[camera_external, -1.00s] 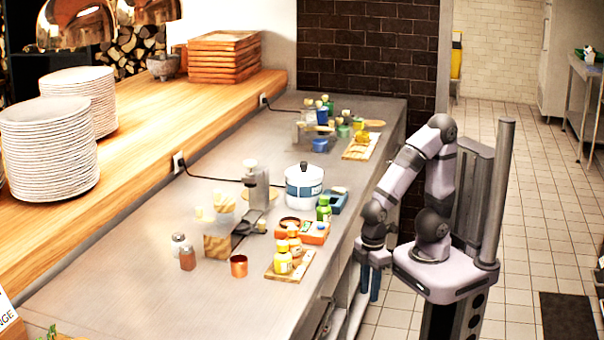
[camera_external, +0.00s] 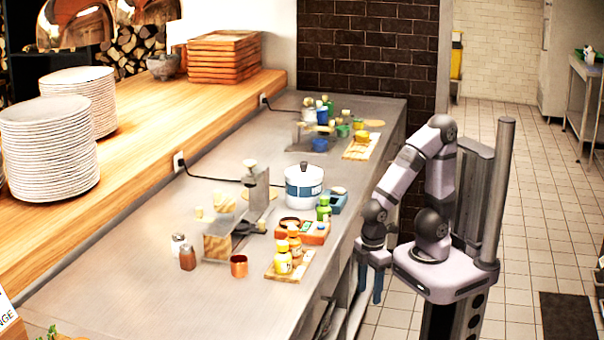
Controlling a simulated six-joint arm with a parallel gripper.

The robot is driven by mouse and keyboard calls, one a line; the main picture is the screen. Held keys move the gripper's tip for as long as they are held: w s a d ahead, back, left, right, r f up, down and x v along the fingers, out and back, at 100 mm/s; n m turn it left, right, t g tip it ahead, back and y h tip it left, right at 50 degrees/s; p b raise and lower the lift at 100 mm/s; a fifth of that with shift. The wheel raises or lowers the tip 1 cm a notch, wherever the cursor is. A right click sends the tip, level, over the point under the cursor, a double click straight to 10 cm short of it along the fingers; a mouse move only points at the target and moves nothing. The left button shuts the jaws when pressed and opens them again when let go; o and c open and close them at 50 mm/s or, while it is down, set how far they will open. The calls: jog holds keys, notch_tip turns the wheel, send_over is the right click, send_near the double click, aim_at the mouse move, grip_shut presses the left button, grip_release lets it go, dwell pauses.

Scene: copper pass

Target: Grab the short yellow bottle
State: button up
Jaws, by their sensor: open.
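A yellow bottle (camera_external: 283,261) with a pale label and yellow cap stands upright on a small wooden board (camera_external: 274,277) near the counter's right edge. A second yellow-orange bottle (camera_external: 294,244) stands just behind it, partly covered by it. I cannot tell clearly which of the two is shorter. My gripper (camera_external: 370,294) hangs fingers down beyond the counter's right edge, to the right of the bottles and apart from them. Its blue fingers are open, with nothing between them.
An orange tray (camera_external: 318,236) and a green bottle (camera_external: 323,212) sit behind the yellow bottles, near a white pot (camera_external: 304,186). A copper cup (camera_external: 239,266) and two shakers stand to the left.

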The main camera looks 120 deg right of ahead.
jog(key=shift+r, duration=0.1)
jog(key=s+a+r+n+g+p, duration=0.1)
jog(key=a+r+n+g+p, duration=0.15)
jog(key=a+r+p, duration=0.85)
notch_tip(320, 180, up, 24)
jog(key=f+m+t+p, duration=0.1)
jog(key=m+t+p, duration=0.4)
jog(key=p, duration=1.7)
send_over(283, 257)
jog(key=s+d, duration=0.2)
jog(key=s, duration=0.2)
jog(key=shift+w+d+r+n+t, duration=0.1)
jog(key=shift+r+n+t, duration=0.05)
jog(key=shift+n+t, duration=0.45)
jog(key=shift+w+d+r+n+t, duration=0.1)
jog(key=shift+n+t, duration=0.35)
jog(key=shift+n, duration=0.2)
jog(key=shift+a+f+p, duration=0.1)
jog(key=shift+p, duration=0.25)
